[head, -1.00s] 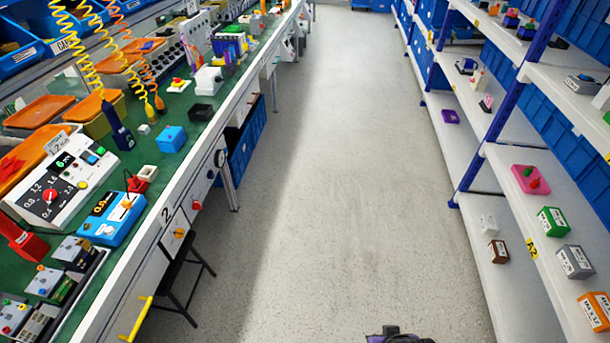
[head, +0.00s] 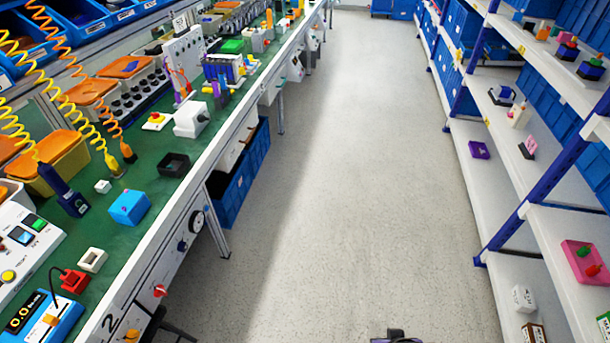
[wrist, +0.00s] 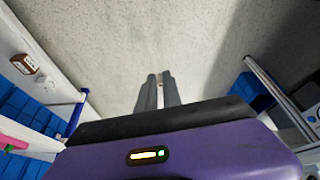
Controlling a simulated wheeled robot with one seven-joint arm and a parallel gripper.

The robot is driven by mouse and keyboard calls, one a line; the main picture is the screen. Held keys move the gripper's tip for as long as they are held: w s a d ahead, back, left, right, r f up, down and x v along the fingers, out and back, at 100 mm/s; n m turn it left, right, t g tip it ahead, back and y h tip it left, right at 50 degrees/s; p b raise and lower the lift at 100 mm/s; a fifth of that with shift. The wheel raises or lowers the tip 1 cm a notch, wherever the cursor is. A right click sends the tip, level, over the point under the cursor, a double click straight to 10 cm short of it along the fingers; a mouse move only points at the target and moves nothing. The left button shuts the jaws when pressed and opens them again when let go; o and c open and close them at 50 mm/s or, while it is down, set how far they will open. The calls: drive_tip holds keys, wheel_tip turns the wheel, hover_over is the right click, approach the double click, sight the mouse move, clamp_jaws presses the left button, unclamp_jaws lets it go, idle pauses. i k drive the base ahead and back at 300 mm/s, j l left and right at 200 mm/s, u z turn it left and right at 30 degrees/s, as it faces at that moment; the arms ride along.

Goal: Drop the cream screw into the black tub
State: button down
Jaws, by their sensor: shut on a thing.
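The black tub (head: 173,164) is a small open square box on the green bench top at left in the head view, near the bench's aisle-side edge. My gripper is away from the tub, which does not show in the wrist view.
Shelves (head: 485,190) line the right side. The grey floor (head: 340,170) between is clear.

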sight(174, 165)
drive_tip(key=i+l+u, duration=0.15)
drive_tip(key=i+u, duration=0.15)
drive_tip(key=u, duration=0.15)
drive_tip(key=i+l+u, duration=0.2)
drive_tip(key=u, duration=0.25)
drive_tip(key=i+l+u, duration=0.4)
drive_tip(key=l+u, duration=0.3)
drive_tip(key=u, duration=0.15)
drive_tip(key=i, duration=0.05)
